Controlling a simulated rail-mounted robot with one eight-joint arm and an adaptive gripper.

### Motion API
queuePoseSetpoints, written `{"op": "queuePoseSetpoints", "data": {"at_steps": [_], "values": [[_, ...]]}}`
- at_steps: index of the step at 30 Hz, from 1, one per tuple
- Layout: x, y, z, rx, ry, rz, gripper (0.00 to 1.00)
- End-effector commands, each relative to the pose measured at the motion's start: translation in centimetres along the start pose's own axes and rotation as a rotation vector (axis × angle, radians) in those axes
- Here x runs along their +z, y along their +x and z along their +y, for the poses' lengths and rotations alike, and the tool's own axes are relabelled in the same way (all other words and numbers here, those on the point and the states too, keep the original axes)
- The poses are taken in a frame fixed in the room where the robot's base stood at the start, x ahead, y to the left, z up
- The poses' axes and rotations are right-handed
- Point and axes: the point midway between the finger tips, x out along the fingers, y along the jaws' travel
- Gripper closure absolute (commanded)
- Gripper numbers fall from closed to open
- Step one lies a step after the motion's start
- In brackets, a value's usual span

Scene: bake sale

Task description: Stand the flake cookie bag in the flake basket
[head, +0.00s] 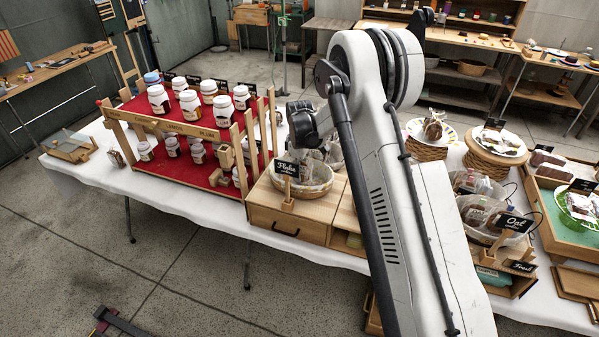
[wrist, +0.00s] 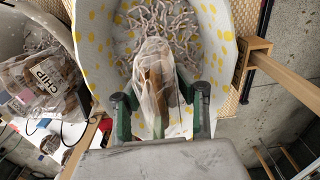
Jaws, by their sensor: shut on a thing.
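My gripper (wrist: 160,112) is shut on a clear bag of brown cookies (wrist: 155,72), one green-and-black finger on each side of it. The bag is over a basket lined with yellow-dotted paper (wrist: 222,40), with pale shredded filler inside. I cannot tell whether the bag's far end touches the filler. In the head view the flake basket (head: 313,190) stands on a wooden stand behind a black "Flake" sign (head: 287,168). My arm hides part of that area, and the gripper's fingers cannot be made out there.
A neighbouring basket with "CHIP" bags (wrist: 42,82) is at the left of the wrist view. A wooden bar (wrist: 258,50) is at the right. In the head view, a red-lined rack of jars (head: 190,125) stands left of the flake basket. An "Oat" sign (head: 514,223) is to the right.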

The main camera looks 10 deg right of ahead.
Motion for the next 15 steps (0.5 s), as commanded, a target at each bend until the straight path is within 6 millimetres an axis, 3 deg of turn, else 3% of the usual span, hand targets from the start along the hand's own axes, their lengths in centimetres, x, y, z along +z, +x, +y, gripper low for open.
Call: {"op": "queuePoseSetpoints", "data": {"at_steps": [15], "values": [[0.00,0.64,0.00,0.000,0.000,0.000,0.85]]}}
